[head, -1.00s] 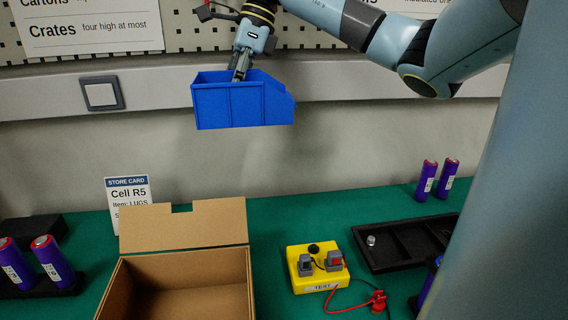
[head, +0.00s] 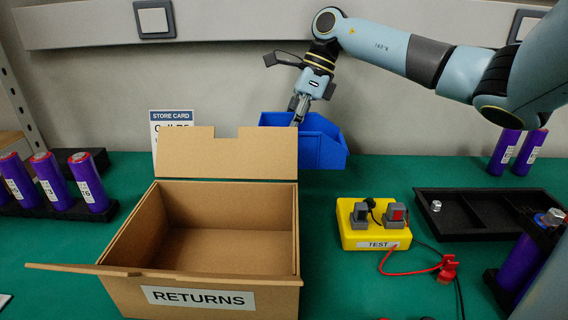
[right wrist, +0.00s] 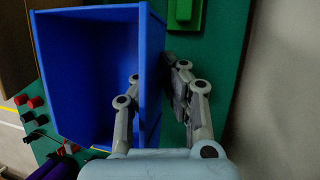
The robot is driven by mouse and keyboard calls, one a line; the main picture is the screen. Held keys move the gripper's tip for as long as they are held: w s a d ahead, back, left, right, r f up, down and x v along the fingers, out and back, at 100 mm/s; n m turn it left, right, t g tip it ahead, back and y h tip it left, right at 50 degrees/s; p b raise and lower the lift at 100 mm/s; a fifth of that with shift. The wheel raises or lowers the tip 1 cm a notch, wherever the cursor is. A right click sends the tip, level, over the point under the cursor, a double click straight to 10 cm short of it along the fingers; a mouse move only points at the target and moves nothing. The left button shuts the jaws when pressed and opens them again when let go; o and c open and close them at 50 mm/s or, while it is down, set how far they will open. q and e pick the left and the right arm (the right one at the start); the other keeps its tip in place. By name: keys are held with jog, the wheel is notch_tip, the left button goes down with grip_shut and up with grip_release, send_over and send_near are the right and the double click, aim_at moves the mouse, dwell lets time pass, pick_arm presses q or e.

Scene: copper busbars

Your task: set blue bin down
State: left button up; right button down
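The blue bin (head: 318,150) is upright at the back of the green table, behind the box and near the wall. Its base is at or just above the table top; I cannot tell whether it touches. My right gripper (head: 299,108) reaches down to its rim from above. In the right wrist view the bin (right wrist: 90,80) looks empty, and the right gripper's fingers (right wrist: 153,78) straddle one side wall, one inside and one outside, closed on it. The fingertips are partly hidden. My left gripper is out of view.
An open cardboard RETURNS box (head: 200,297) stands in front left of the bin. A yellow test unit (head: 374,228) with a red lead and a black tray (head: 470,232) lie to the right. Purple cells (head: 52,180) stand at the left, with a store card (head: 172,122) behind the box.

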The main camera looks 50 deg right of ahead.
jog(key=w+a+f, duration=0.1)
jog(key=a, duration=0.2)
jog(key=w+a+f, duration=0.1)
jog(key=a+f, duration=0.1)
jog(key=a, duration=0.2)
jog(key=w+a+f, duration=0.2)
jog(key=a, duration=0.1)
jog(key=shift+a+f, duration=0.15)
jog(key=shift+f, duration=0.1)
jog(key=a+f, duration=0.1)
jog(key=w+a+f, duration=0.1)
jog(key=shift+w+a+f+b, duration=0.15)
jog(key=shift+a+b, duration=0.2)
jog(key=shift+a, duration=0.05)
jog(key=c, duration=1.8)
grip_release()
jog(key=shift+o, duration=0.2)
